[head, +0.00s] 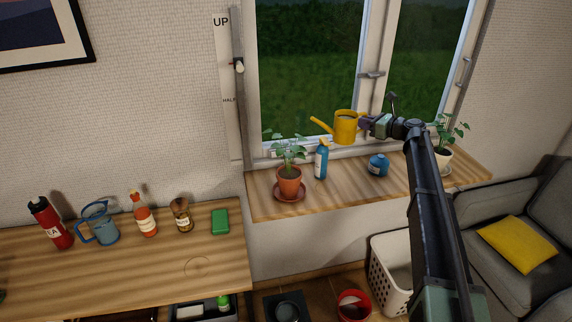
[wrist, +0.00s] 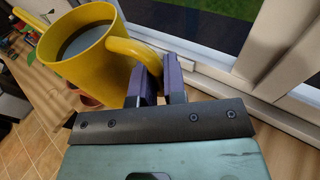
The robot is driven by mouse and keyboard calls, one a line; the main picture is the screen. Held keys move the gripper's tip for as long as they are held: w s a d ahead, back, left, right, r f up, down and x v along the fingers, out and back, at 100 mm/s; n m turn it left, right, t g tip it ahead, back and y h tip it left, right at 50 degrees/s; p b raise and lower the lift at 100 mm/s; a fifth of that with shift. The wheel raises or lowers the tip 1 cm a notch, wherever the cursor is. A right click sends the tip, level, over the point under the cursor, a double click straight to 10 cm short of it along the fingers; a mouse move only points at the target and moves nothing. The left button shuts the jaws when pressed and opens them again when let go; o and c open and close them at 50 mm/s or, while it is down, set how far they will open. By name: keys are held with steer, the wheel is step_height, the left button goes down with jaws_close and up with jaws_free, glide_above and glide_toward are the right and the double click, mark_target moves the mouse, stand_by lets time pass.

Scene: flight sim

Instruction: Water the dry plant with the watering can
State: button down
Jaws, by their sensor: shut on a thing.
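The yellow watering can (head: 346,128) is held in the air above the windowsill, roughly upright, with its spout pointing left. My gripper (head: 366,123) is shut on its handle, on the can's right side. The wrist view shows the can (wrist: 88,65) with a greyish surface inside and the gripper fingers (wrist: 160,82) closed around the handle. A plant in a terracotta pot (head: 289,182) stands on a saucer on the sill, left of and below the spout. Another plant in a pale pot (head: 444,157) stands at the sill's right end. I cannot tell which is dry.
A blue spray bottle (head: 321,161) stands beside the terracotta pot, below the can. The window frame (head: 252,90) is close behind. A wooden counter (head: 130,270) with bottles is at left.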

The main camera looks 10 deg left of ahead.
steer(key=r+p, duration=0.1)
steer(key=s+r+n+p, duration=0.1)
steer(key=shift+a+h+p, duration=0.15)
steer(key=shift+h+p, duration=0.15)
stand_by(0.3)
steer(key=shift+s+a+r+n+p, duration=0.2)
steer(key=shift+r+p, duration=0.1)
steer(key=shift+p, duration=0.2)
steer(key=shift+s+a+r+n+p, duration=0.1)
steer(key=shift+r+n+p, duration=0.15)
steer(key=shift+p, duration=0.2)
stand_by(0.5)
steer(key=shift+s+a+r+n+h+p, duration=0.25)
steer(key=shift+a+r+h+p, duration=0.15)
steer(key=shift+p, duration=0.3)
steer(key=shift+s+a+r+n+h+p, duration=0.1)
steer(key=shift+a+r+n+h+p, duration=0.15)
steer(key=shift+r+p, duration=0.35)
stand_by(2.5)
